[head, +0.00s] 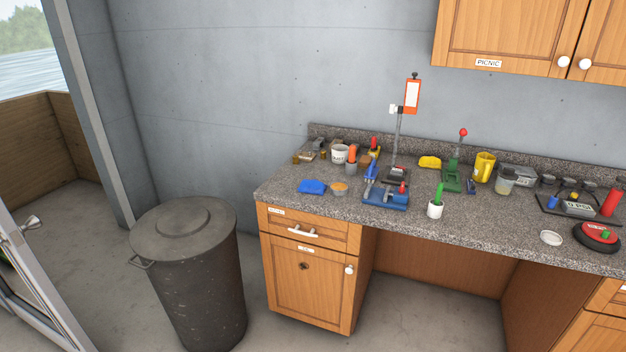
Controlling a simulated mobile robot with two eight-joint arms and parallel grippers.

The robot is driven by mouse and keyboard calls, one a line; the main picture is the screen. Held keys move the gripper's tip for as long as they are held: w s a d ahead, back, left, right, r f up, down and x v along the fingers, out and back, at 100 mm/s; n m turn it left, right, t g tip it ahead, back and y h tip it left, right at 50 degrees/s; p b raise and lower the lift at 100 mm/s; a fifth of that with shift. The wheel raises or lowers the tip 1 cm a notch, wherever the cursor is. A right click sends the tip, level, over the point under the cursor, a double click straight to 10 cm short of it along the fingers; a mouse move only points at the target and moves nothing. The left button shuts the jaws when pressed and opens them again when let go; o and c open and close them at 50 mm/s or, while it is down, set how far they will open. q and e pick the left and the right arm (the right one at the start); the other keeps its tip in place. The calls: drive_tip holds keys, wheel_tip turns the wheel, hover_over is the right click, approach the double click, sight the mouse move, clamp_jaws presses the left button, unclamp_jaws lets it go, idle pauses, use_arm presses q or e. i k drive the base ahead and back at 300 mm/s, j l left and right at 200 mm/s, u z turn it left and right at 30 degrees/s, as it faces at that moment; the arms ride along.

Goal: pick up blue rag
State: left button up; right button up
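The blue rag (312,187) lies crumpled and flat on the granite countertop (285,188), near its left front corner. A small cup with orange contents (339,188) stands just to its right, very close to it. A blue clamp-like tool (385,195) stands further right. Neither of my grippers shows in the head view.
A lidded dark bin (190,260) stands left of the wooden cabinet (306,275). Several cups, tools and a yellow cloth (429,162) crowd the counter. A tall stand with an orange-framed sign (412,96) rises behind. Wall cabinets (510,35) hang at upper right. Floor before the counter is clear.

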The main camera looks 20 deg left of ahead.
sight(314, 186)
drive_tip(key=i+j, duration=0.2)
drive_tip(key=i+j+z, duration=0.1)
drive_tip(key=j, duration=0.35)
drive_tip(key=i+j, duration=0.25)
drive_tip(key=i+j+z, duration=0.1)
drive_tip(key=j, duration=0.3)
drive_tip(key=i+j, duration=0.3)
drive_tip(key=i+j+z, duration=0.1)
drive_tip(key=j, duration=0.3)
drive_tip(key=i, duration=0.05)
